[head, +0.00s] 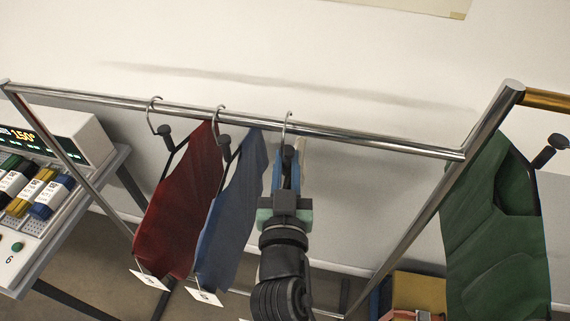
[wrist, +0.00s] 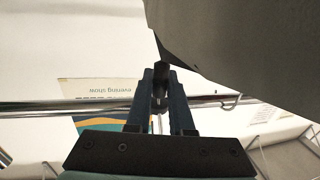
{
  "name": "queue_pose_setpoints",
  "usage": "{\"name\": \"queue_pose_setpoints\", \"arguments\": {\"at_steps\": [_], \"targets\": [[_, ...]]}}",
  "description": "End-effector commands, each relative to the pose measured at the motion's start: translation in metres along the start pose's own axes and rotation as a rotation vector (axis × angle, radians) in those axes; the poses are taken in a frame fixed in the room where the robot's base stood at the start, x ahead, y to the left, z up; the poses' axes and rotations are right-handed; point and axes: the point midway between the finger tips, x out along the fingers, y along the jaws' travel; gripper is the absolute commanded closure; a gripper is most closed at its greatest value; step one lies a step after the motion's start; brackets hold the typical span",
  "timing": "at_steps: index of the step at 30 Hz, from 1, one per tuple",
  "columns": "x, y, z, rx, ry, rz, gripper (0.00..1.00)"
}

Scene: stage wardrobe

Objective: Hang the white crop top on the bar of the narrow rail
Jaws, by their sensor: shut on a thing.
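My gripper (head: 290,185) is shut on the dark knob of a hanger (head: 288,153), just below the bar (head: 350,142) of the chrome rail. The hanger's hook (head: 289,117) rises above the bar's line; I cannot tell whether it rests on the bar. In the wrist view my gripper (wrist: 161,100) has the dark knob (wrist: 161,75) between its fingers. A greyish cloth (wrist: 240,45) fills the upper right there, probably the white crop top in shade. In the head view the top is mostly hidden behind my gripper; a thin pale edge (head: 302,148) shows.
A red garment (head: 180,205) and a blue garment (head: 232,210) hang on the bar just left of my gripper. A green garment (head: 495,220) hangs right of the rail's post, near a brass bar (head: 545,100). The bar is clear right of my gripper.

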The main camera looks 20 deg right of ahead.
Motion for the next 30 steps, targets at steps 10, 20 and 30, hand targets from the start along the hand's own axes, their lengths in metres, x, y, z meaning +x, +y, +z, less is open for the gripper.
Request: {"name": "queue_pose_setpoints", "arguments": {"at_steps": [10,20,30], "targets": [[0.018,0.004,-0.003,0.001,0.002,0.001,1.00],[0.034,0.007,-0.002,0.000,0.001,0.001,1.00],[0.034,0.007,0.018,0.000,0.002,0.000,1.00]]}}
